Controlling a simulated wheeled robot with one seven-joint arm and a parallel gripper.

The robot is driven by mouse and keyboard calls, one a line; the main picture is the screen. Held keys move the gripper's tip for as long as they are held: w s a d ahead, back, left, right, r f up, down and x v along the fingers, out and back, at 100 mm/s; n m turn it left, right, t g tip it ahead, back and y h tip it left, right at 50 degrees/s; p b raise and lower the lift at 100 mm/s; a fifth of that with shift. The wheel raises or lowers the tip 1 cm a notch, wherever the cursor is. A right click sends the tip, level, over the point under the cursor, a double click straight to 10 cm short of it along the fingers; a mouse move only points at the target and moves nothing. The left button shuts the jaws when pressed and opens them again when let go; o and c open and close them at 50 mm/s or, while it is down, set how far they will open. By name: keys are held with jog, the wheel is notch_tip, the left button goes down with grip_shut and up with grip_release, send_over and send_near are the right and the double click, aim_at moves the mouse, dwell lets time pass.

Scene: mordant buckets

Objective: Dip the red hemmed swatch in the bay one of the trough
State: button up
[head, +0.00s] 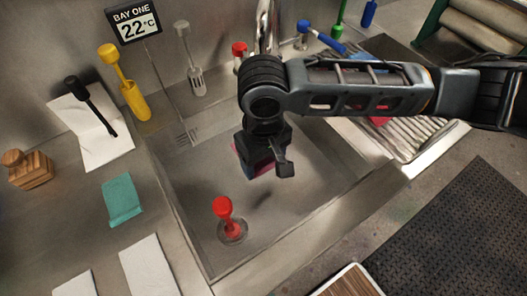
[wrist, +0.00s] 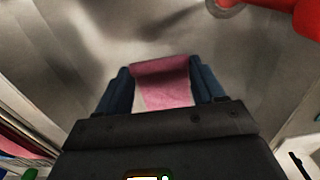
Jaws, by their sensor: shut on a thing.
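My gripper (head: 268,165) hangs over the trough basin (head: 320,235), below the arm. It is shut on the red hemmed swatch, which shows as a pinkish-red cloth (wrist: 163,82) between the two blue fingers in the wrist view. In the head view only a thin red edge of the swatch (head: 238,161) shows beside the gripper. I cannot tell whether its lower end touches liquid. The bay one sign (head: 133,20), reading 22°C, stands at the back left of the trough.
A red-handled plug (head: 228,212) stands upright in the basin's front left; its red handle (wrist: 290,10) shows in the wrist view. A teal cloth (head: 122,199), a wooden block (head: 30,171) and a yellow-handled tool (head: 126,85) are left. A ribbed drainer (head: 425,142) is right.

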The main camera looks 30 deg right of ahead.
aim_at(263, 165)
notch_tip(263, 165, down, 3)
jog(key=shift+b, duration=0.55)
jog(key=shift+f+b, duration=2.35)
jog(key=shift+f, duration=0.2)
jog(key=shift+r, duration=0.1)
notch_tip(263, 165, up, 5)
jog(key=p, duration=0.5)
jog(key=shift+r, duration=0.15)
jog(key=shift+r+p, duration=0.55)
jog(key=shift+r, duration=2)
dwell(1.1)
